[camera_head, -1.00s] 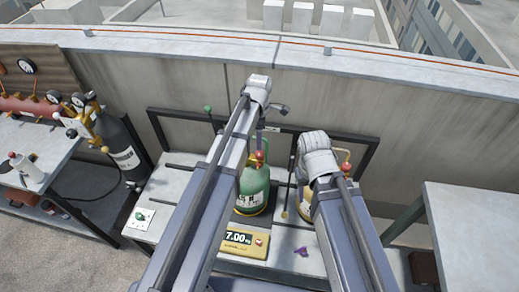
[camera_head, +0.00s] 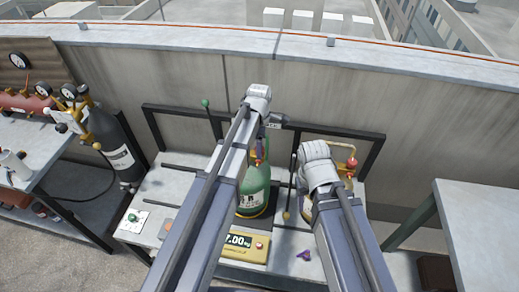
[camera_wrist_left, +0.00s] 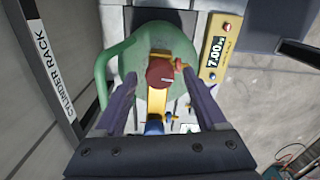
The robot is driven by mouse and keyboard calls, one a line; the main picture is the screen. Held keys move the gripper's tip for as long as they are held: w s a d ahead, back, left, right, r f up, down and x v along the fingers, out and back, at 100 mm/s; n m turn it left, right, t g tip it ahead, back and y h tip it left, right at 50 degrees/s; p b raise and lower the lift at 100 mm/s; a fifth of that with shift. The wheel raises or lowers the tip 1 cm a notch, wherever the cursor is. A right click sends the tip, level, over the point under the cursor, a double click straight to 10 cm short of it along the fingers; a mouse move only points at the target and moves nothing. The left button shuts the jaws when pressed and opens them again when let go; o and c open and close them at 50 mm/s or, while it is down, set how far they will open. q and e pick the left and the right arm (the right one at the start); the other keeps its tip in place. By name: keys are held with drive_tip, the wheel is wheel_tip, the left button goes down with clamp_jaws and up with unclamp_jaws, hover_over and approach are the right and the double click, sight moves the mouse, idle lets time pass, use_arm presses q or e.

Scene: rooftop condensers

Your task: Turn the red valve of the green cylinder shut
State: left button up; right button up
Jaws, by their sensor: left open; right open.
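The green cylinder (camera_head: 254,185) stands upright on the bench behind my left arm, which hides part of it. In the left wrist view I look down on the green cylinder (camera_wrist_left: 130,58) with its brass fitting. Its round red valve (camera_wrist_left: 160,72) lies between the two fingers of my left gripper (camera_wrist_left: 160,88). The fingers are apart, one on each side of the valve, with gaps visible. In the head view my left gripper (camera_head: 261,146) is above the cylinder top. My right arm reaches toward the bench's right part; its wrist hides the gripper fingers.
A scale display (camera_head: 243,246) reading 7.00 sits at the front of the bench. A second brass fitting with a red knob (camera_head: 351,162) is beside my right wrist. A black cylinder (camera_head: 114,150) stands left. A dark rack frame (camera_head: 152,122) runs behind. A grey table (camera_head: 478,215) is right.

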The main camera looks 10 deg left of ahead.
use_arm(q)
clamp_jaws()
idle(0.6)
